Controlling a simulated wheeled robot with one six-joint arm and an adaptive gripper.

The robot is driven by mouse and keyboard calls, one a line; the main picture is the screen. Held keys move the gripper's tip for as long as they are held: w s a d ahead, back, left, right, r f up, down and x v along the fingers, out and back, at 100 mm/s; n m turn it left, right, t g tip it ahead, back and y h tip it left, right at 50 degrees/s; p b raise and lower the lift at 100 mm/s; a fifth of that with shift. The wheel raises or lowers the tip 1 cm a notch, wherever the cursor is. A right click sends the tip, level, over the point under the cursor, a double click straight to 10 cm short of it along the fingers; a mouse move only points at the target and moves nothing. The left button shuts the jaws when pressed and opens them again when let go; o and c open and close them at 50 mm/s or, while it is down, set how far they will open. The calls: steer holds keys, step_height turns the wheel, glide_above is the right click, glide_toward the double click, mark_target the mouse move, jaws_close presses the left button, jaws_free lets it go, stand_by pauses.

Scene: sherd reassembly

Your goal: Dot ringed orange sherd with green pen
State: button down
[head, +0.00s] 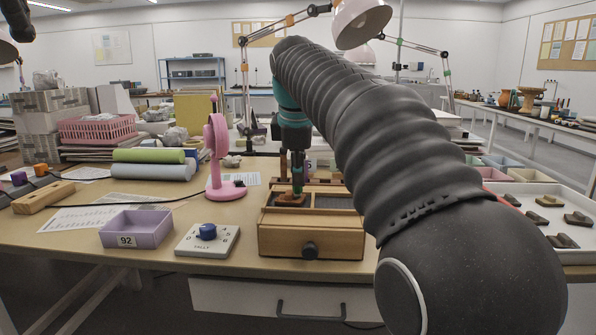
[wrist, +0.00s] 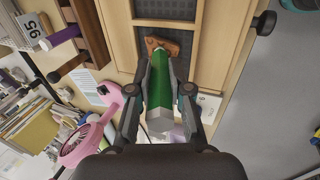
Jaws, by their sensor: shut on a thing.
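My gripper (head: 297,160) points down over a wooden box with a drawer (head: 310,240). It is shut on a green pen (head: 298,186), which is held about upright. In the wrist view the green pen (wrist: 161,85) lies between the fingers of my gripper (wrist: 160,100). An orange-brown sherd (head: 290,199) lies on a dark pad on the box top, directly under the pen. In the wrist view the sherd (wrist: 171,46) shows beyond the pen's lower end. The pen's tip is hidden, and I cannot tell whether it touches the sherd. No ring on it can be made out.
A tally board with a blue knob (head: 208,233), a purple bin marked 92 (head: 136,228) and a pink stand (head: 218,165) are left of the box. A white tray (head: 520,190) with several dark sherds is at right. A purple pen (wrist: 64,36) stands near the box.

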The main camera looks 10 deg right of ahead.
step_height(320, 180, up, 5)
steer(key=p, duration=0.5)
steer(key=shift+f, duration=0.1)
steer(key=shift+r, duration=1.1)
